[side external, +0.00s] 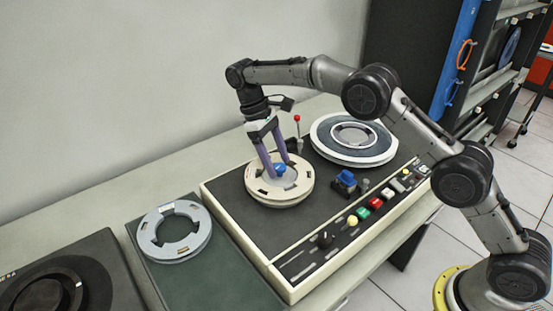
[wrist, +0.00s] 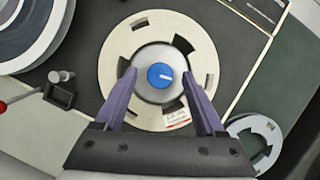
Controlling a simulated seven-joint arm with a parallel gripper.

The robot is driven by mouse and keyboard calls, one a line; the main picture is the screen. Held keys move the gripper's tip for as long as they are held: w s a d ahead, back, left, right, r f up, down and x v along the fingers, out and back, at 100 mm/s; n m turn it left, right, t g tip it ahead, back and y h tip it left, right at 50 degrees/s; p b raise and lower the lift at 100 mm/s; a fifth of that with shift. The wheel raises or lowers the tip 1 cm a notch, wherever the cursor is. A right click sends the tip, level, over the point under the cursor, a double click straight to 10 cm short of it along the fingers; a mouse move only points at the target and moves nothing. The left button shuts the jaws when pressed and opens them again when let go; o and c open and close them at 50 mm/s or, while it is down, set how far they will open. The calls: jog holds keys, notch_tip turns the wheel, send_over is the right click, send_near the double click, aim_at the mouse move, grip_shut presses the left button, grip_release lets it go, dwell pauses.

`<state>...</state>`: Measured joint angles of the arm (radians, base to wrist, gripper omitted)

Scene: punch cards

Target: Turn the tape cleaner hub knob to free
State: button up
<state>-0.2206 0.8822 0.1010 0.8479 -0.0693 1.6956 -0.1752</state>
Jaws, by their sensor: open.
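The tape cleaner (side external: 300,235) is a cream-edged deck with a dark top. Its near hub carries a cream reel (side external: 268,195), which also fills the middle of the wrist view (wrist: 112,65). The hub knob (side external: 280,169) is blue, and in the wrist view the knob (wrist: 160,76) shows a white pointer mark aimed right. My gripper (side external: 279,174) points down over the hub. Its two purple fingers (wrist: 160,78) are open, one on each side of the knob. I cannot tell whether they touch the hub. No label for the knob's positions is readable.
A larger dark tape reel (side external: 352,138) sits on the far hub. A red-tipped lever (side external: 297,119) stands between the reels. A blue block (side external: 345,181) and coloured buttons (side external: 363,212) lie toward the front. A loose grey ring (side external: 152,233) lies on the green mat (side external: 215,282).

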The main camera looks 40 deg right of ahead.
aim_at(279, 166)
jog(key=r, duration=0.4)
jog(key=shift+s, duration=0.3)
jog(key=s+d+r, duration=0.2)
jog(key=s+r, duration=0.7)
jog(key=s, duration=0.4)
jog(key=shift+d, duration=0.3)
